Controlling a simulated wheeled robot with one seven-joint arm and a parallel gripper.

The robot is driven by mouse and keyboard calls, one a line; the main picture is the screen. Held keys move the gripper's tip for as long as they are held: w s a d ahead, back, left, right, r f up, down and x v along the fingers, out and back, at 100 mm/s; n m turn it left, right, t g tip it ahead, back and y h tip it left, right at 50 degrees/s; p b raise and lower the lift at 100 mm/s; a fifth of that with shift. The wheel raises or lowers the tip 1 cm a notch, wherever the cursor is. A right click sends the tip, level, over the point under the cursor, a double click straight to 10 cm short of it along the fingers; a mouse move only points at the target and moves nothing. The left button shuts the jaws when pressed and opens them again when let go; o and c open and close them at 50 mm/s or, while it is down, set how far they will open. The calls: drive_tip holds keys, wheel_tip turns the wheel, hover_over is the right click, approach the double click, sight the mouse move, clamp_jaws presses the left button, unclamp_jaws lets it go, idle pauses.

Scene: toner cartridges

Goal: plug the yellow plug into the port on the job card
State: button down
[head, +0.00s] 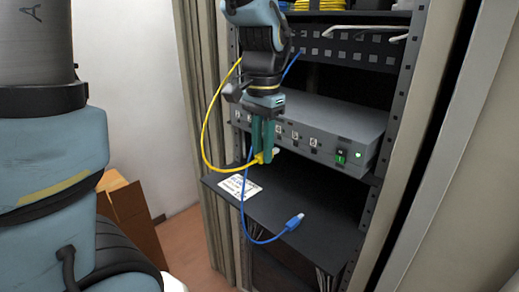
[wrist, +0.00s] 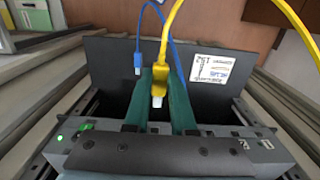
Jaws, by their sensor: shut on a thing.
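My gripper (head: 264,154) is shut on the yellow plug (head: 259,158), in front of the grey box's port face. In the wrist view the yellow plug (wrist: 158,92) sits between the two teal fingers, its pale tip toward the box and its cable rising behind. The grey box (head: 320,118) has a row of numbered ports along its front; my fingers hide some of them. The plug appears apart from the ports, though the exact gap is unclear. The job card (head: 238,187) lies on the black shelf below, and also shows in the wrist view (wrist: 208,66); its writing is too small to read.
A blue plug (head: 294,222) on a blue cable lies on the black shelf (head: 325,205), near its front edge. The yellow cable (head: 204,135) loops out left of the rack. A green light (head: 357,154) glows at the box's right end. Rack posts (head: 390,95) flank the box.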

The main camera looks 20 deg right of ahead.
sight(274, 149)
drive_tip(key=shift+w+d+f+b, duration=0.1)
drive_tip(key=shift+w+d+f, duration=0.2)
drive_tip(key=shift+d, duration=0.25)
drive_tip(key=shift+w+d+f+b, duration=0.15)
drive_tip(key=shift+w+d, duration=0.2)
drive_tip(key=shift+d, duration=0.2)
drive_tip(key=shift+w+d+f+b, duration=0.1)
drive_tip(key=shift+w+d+f, duration=0.2)
drive_tip(key=shift+d, duration=0.25)
drive_tip(key=shift+w+d+r+p, duration=0.1)
drive_tip(key=shift+w+d+p, duration=0.3)
drive_tip(key=shift+d, duration=0.4)
drive_tip(key=shift+w+d+p, duration=0.5)
drive_tip(key=shift+d, duration=0.3)
drive_tip(key=shift+w+d+p, duration=0.45)
drive_tip(key=shift+d+p, duration=0.05)
drive_tip(key=shift+d, duration=0.25)
idle(2.2)
drive_tip(key=c, duration=0.7)
unclamp_jaws()
